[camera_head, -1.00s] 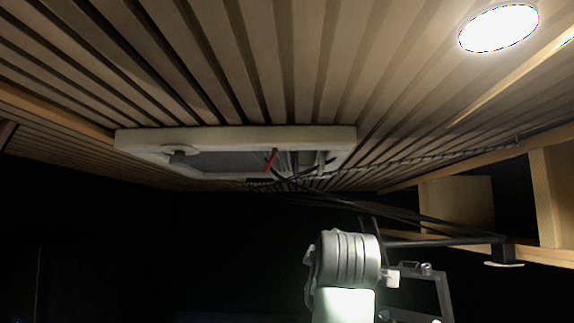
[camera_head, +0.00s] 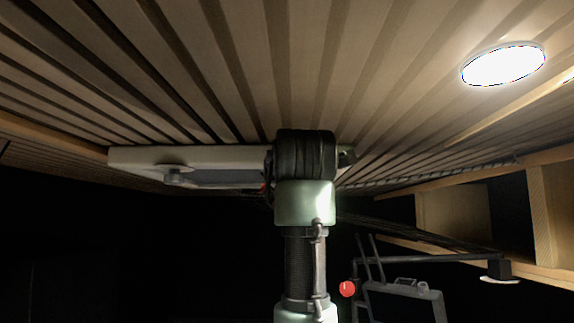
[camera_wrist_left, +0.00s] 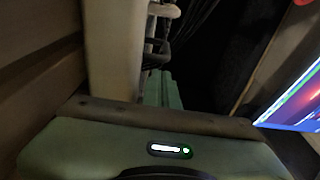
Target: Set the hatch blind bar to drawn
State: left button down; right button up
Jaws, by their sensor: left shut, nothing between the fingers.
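The pale hatch frame (camera_head: 140,157) is set in the slatted ceiling, with a grey panel (camera_head: 215,178) inside it and a round grey knob (camera_head: 176,174) at its left. My left arm rises in front of the hatch's right part in the head view and hides it. I cannot pick out the blind bar for certain. In the left wrist view, the pale frame edge (camera_wrist_left: 112,45) runs close by, with a pale fitting (camera_wrist_left: 163,10) and a dark bracket (camera_wrist_left: 155,52) beside it. My left gripper (camera_wrist_left: 162,90) is shut and empty near this edge. My right gripper is not in view.
A lit round ceiling lamp (camera_head: 503,65) is at the upper right. Wooden shelving (camera_head: 455,215) and a dark arm-like mount (camera_head: 430,260) are at the right. A bright screen (camera_wrist_left: 295,100) shows in the left wrist view. The area below the hatch is dark.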

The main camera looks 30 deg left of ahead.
pick_arm(q)
jog(key=p+x, duration=0.1)
jog(key=x, duration=0.1)
jog(key=shift+w+a, duration=0.2)
jog(key=shift+w, duration=0.1)
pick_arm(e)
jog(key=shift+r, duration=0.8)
pick_arm(q)
jog(key=w+d, duration=0.1)
jog(key=d, duration=0.1)
jog(key=w+d, duration=0.1)
jog(key=shift+w+d, duration=0.1)
jog(key=shift+d, duration=0.3)
jog(key=shift+d, duration=0.1)
